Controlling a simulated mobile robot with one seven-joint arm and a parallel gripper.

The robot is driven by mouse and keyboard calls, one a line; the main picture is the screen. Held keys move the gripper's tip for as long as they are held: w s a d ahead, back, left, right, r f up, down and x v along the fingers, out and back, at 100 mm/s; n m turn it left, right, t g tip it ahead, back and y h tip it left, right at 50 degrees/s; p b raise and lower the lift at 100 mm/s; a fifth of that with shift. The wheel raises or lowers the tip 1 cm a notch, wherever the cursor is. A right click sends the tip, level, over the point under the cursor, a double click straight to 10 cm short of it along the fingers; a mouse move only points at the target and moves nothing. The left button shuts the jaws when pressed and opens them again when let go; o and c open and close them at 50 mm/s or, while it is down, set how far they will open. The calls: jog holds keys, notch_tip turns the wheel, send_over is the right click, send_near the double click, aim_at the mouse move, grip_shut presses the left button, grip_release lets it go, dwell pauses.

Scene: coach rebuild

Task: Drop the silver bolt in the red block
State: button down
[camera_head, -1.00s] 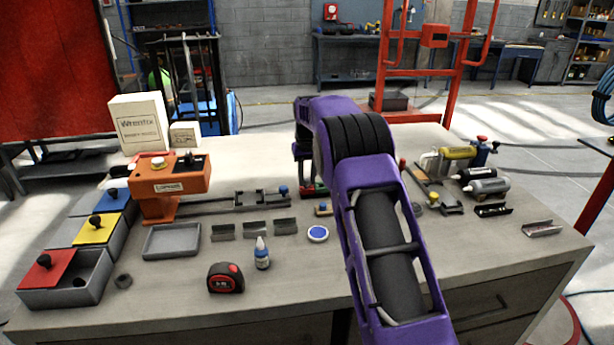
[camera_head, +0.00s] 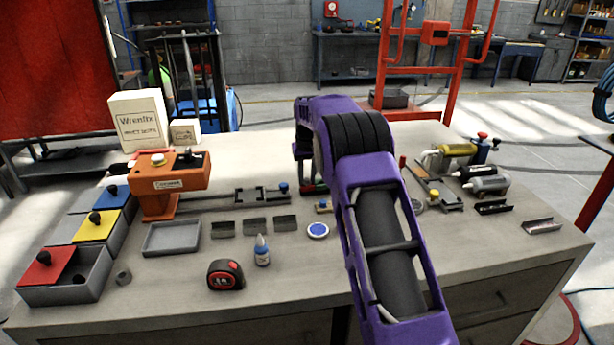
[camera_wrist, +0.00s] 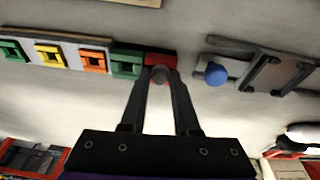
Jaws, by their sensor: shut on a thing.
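My gripper (camera_wrist: 160,82) is shut on the silver bolt (camera_wrist: 160,74) in the wrist view. Only the bolt's round grey end shows between the fingertips. The red block (camera_wrist: 161,59) is at the right end of a row of coloured blocks, right at the fingertips, and the bolt overlaps its near edge in the picture. I cannot tell whether the bolt is above the block or touching it.
Left of the red block are green (camera_wrist: 127,64), orange (camera_wrist: 93,60) and yellow (camera_wrist: 50,54) blocks. A blue-knobbed slide (camera_wrist: 215,73) lies close on the right. A tape measure (camera_head: 226,274), small bottle (camera_head: 261,251) and grey tray (camera_head: 172,238) stand on the bench.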

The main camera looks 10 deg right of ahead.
jog(key=shift+s+f, duration=0.1)
jog(key=shift+f, duration=0.05)
jog(key=c, duration=0.6)
grip_release()
jog(key=shift+o, duration=0.2)
